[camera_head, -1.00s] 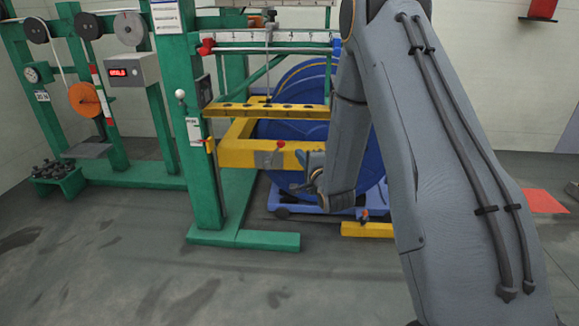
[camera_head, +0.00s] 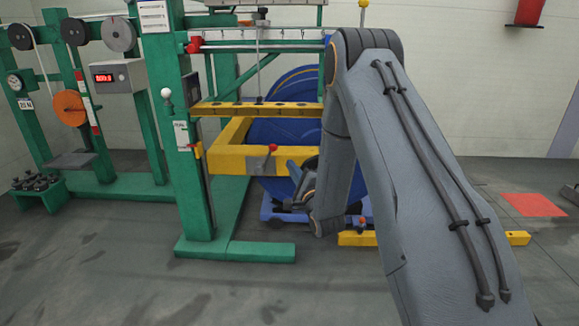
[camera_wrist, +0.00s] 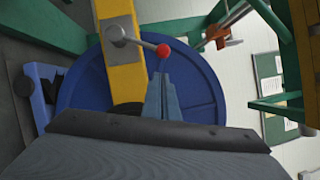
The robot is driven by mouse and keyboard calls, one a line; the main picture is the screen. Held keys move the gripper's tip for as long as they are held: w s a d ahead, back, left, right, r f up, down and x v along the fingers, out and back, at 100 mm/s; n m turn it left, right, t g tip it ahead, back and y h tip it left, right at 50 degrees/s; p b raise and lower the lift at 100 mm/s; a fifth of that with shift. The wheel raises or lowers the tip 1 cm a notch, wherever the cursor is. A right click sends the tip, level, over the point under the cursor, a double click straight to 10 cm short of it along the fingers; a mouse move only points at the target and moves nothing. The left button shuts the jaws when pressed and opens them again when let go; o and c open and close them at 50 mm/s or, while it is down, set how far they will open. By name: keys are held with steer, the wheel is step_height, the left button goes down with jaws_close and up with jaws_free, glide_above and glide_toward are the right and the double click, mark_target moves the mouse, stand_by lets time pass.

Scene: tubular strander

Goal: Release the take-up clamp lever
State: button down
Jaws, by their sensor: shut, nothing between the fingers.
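A clamp lever with a red ball knob (camera_head: 272,148) sits on the front yellow bar (camera_head: 235,160) of the take-up frame, before the blue reel (camera_head: 290,85). In the wrist view the lever's metal arm (camera_wrist: 138,42) runs from a round hub on the yellow bar (camera_wrist: 120,75) to the red ball (camera_wrist: 163,50). My gripper (camera_head: 292,168) is just right of and below the knob in the head view. In the wrist view my gripper (camera_wrist: 163,77) is shut and empty, its tips pointing at the ball just beyond them. I cannot tell whether they touch.
A green post (camera_head: 195,160) with a green foot (camera_head: 240,250) stands left of the bar. A perforated yellow rail (camera_head: 255,108) crosses above it. A lower yellow beam (camera_head: 355,239) lies near the floor. The grey floor (camera_head: 200,295) in front is clear.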

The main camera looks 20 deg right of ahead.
steer(key=w+b, duration=0.1)
steer(key=w, duration=0.1)
steer(key=w+b, duration=0.1)
steer(key=w, duration=0.2)
steer(key=w+a+r+b, duration=0.1)
steer(key=w, duration=0.2)
steer(key=shift+w, duration=0.15)
steer(key=shift+d+r, duration=0.1)
steer(key=shift+d, duration=0.05)
